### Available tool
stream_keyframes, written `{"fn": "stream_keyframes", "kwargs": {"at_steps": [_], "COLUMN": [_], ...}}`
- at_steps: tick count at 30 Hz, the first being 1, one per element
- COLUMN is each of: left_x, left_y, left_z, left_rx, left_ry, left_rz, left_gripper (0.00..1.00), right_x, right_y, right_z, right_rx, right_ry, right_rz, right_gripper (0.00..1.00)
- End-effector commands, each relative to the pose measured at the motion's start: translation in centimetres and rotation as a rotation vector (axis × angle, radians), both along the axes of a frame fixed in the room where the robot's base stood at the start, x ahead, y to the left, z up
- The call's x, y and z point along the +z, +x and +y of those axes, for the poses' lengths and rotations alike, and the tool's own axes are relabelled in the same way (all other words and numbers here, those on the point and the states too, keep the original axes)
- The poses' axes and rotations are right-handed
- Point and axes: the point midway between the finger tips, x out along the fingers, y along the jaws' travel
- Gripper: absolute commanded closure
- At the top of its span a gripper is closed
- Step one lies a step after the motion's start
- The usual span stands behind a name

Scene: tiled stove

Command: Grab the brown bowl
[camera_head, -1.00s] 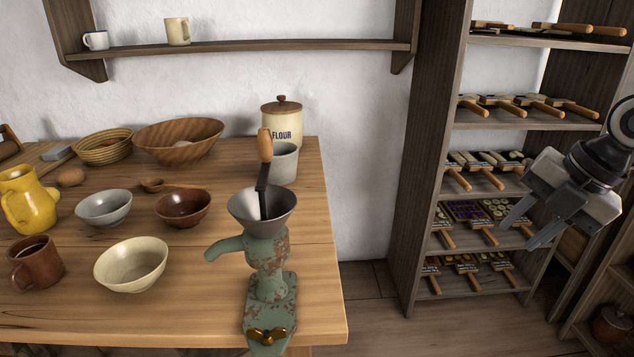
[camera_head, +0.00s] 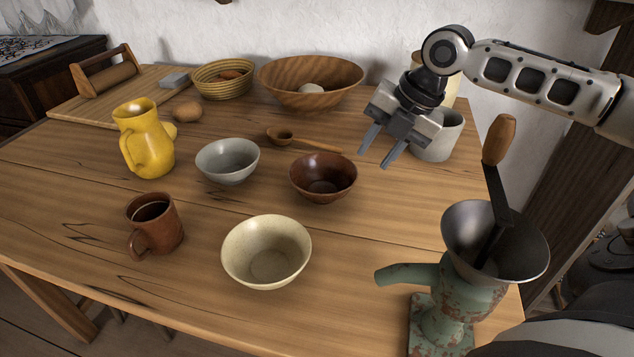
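The brown bowl (camera_head: 323,178), small, dark and glossy, stands upright and looks empty on the wooden table. It is right of a grey bowl (camera_head: 228,161) and behind a cream bowl (camera_head: 266,251). My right gripper (camera_head: 374,159) comes in from the right with its two fingers apart and nothing between them. It appears above the table, to the right of and a little behind the brown bowl, not touching it. My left gripper is not in view.
A green grinder (camera_head: 462,289) with a raised crank (camera_head: 499,140) stands at the front right. A wooden spoon (camera_head: 304,141) lies behind the brown bowl. A large wooden bowl (camera_head: 312,82) and a grey crock (camera_head: 437,136) stand further back. A brown mug (camera_head: 155,224) and yellow pitcher (camera_head: 144,139) are left.

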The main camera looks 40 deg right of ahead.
Motion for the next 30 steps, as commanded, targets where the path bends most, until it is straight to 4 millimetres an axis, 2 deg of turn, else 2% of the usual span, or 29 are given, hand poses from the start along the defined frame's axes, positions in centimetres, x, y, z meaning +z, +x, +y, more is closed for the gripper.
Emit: {"fn": "stream_keyframes", "kwargs": {"at_steps": [1, 4, 13, 21, 30], "left_x": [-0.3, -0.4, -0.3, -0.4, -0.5], "left_y": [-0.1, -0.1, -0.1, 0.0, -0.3], "left_z": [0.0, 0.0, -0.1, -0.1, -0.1], "left_rx": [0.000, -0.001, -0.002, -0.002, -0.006], "left_ry": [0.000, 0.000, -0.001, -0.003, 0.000], "left_rz": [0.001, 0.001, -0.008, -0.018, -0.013], "left_gripper": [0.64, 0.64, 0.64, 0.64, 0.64], "right_x": [-1.2, -2.7, -4.9, -8.3, -8.7], "right_y": [0.4, 1.0, 1.9, 3.4, 3.6], "right_z": [0.5, 0.8, 1.4, 2.2, 2.3], "right_rx": [0.003, 0.003, 0.002, 0.001, 0.002], "right_ry": [0.005, 0.003, 0.003, 0.002, 0.000], "right_rz": [0.001, -0.001, -0.002, -0.001, -0.001], "right_gripper": [0.68, 0.68, 0.68, 0.68, 0.68]}}
